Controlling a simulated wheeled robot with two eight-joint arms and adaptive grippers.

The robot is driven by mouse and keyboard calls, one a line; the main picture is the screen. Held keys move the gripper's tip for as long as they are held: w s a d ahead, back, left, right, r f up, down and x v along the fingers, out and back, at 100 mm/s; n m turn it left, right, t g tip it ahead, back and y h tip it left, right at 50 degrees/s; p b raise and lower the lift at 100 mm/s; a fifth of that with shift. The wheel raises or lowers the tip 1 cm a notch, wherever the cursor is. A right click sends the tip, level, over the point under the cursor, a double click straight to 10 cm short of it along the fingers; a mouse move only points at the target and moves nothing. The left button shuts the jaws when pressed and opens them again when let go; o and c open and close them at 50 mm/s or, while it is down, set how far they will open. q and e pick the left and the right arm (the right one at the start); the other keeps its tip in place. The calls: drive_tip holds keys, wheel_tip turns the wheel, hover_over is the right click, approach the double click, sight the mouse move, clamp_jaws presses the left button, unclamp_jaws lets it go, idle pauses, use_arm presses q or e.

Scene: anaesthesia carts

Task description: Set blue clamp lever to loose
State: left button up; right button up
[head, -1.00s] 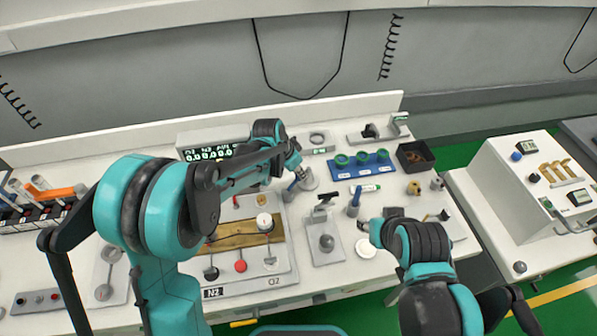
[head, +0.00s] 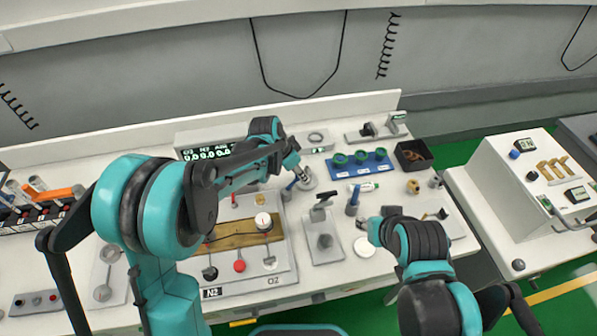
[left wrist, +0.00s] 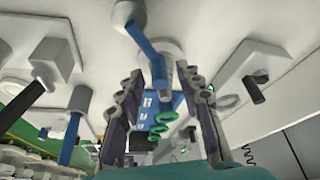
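A blue lever (head: 289,188) on a round pale base (head: 306,181) stands behind the silver panel, beside my left gripper (head: 301,175). In the left wrist view the blue lever (left wrist: 143,42) runs slantwise, and its far end lies between the spread fingers of my left gripper (left wrist: 163,105). The fingers are open, with gaps on both sides of the lever; contact is not visible. A second blue handle (head: 353,202) stands to the right in the head view. My right gripper (head: 367,231) is over the right part of the table, its fingers too small to judge.
A silver panel with a wooden strip (head: 232,235) lies left of centre. A grey block with a black lever (head: 324,240) stands right of it. A blue tray with green rings (head: 360,165) and a black bin (head: 413,155) are behind. A white disc (head: 365,247) lies near my right gripper.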

use_arm(q)
drive_tip(key=v, duration=1.1)
drive_tip(key=shift+a+r, duration=0.15)
drive_tip(key=shift+r, duration=0.2)
drive_tip(key=shift+s, duration=0.1)
drive_tip(key=s+a+n+t+y, duration=0.1)
drive_tip(key=s+a+n, duration=0.4)
drive_tip(key=s, duration=0.5)
drive_tip(key=s+a+n+t+y, duration=0.2)
drive_tip(key=s+a+n, duration=0.4)
drive_tip(key=s+a, duration=0.3)
drive_tip(key=shift+s+a+t+y, duration=0.35)
drive_tip(key=shift+s+t, duration=0.35)
drive_tip(key=shift+s, duration=0.35)
